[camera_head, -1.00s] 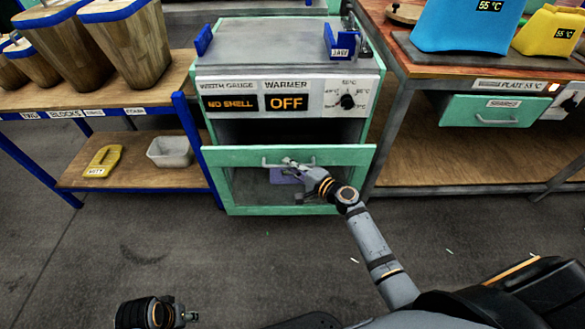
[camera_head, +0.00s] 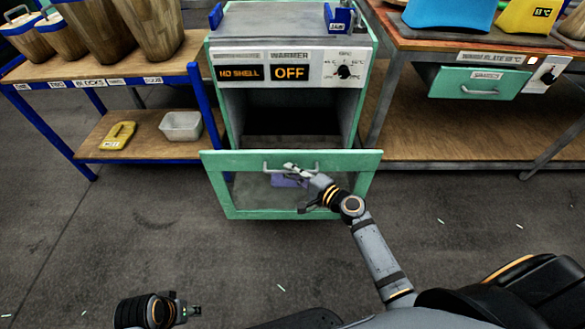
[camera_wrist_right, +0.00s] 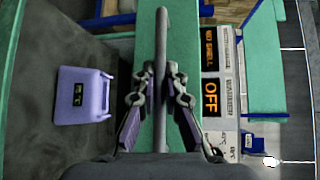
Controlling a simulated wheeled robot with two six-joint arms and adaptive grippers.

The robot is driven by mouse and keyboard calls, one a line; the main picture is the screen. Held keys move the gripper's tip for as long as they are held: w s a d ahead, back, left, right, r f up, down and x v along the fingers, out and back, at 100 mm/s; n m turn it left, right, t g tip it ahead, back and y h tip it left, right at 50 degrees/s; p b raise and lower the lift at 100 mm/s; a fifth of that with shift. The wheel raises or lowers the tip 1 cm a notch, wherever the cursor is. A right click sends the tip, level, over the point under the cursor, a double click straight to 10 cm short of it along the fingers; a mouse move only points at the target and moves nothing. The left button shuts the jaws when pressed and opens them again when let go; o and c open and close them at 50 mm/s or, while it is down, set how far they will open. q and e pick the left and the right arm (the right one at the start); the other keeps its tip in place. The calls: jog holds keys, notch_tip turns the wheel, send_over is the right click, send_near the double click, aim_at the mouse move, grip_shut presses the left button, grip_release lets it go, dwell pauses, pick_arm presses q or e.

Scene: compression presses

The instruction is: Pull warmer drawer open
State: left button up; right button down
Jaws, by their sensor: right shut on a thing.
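The warmer (camera_head: 292,52) is a green cabinet with a "WARMER" panel showing OFF. Its green-framed drawer front (camera_head: 218,192) stands out from the cabinet, and a dark opening shows behind it. My right gripper (camera_head: 300,170) is shut on the grey bar handle (camera_head: 274,167) at the drawer's top. In the right wrist view both fingers lie on either side of the handle bar (camera_wrist_right: 161,60). A purple block-like thing (camera_wrist_right: 83,95) with a small display shows past the drawer front, in the right wrist view. My left gripper (camera_head: 190,310) is low at the left, away from the warmer; its finger state is too small to tell.
A shelf (camera_head: 105,75) with wooden blocks stands at the left, with a yellow piece (camera_head: 117,135) and a grey bin (camera_head: 181,126) below. A bench with a green drawer (camera_head: 480,85) stands at the right.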

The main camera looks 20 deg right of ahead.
jog(key=shift+s, duration=0.2)
jog(key=c, duration=1.4)
grip_release()
jog(key=v, duration=1.2)
jog(key=shift+a, duration=0.1)
